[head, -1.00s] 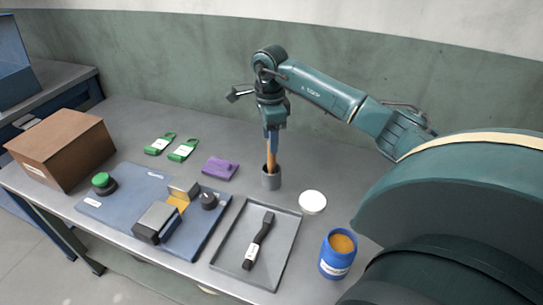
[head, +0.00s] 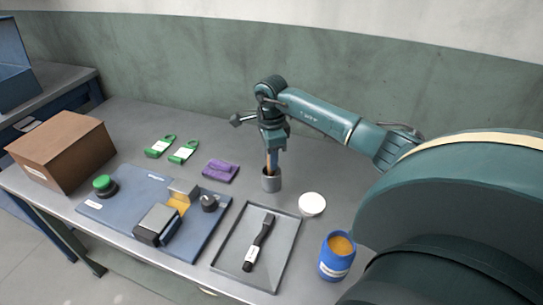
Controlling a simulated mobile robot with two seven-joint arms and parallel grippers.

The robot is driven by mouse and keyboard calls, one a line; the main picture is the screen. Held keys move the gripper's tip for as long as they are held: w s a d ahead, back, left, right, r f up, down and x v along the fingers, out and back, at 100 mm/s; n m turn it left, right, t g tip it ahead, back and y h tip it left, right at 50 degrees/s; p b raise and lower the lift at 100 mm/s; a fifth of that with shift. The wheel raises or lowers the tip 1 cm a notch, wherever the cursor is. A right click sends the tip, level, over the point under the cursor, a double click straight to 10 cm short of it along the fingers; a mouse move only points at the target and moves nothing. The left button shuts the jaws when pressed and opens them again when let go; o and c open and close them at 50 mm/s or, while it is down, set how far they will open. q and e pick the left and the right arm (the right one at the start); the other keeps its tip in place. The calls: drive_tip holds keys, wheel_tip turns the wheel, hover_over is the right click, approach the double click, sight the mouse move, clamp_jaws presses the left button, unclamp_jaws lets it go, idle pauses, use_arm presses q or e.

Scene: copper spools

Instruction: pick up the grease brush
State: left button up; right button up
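The grease brush, seen as a wooden handle (head: 270,164), stands upright in a small grey cup (head: 271,183) at the middle of the table. The cup hides its lower end. My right gripper (head: 271,158) points straight down over the cup, with its fingers around or beside the upper part of the handle. I cannot tell whether the fingers are closed on it. My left gripper is out of view.
A grey tray (head: 231,252) holds a black-handled tool (head: 259,240). A white disc (head: 312,204) and a blue jar (head: 337,256) stand right of it. A purple cloth (head: 220,171), green tags (head: 183,152), a blue board (head: 131,190) and a brown box (head: 62,150) lie left.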

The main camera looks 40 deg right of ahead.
clamp_jaws()
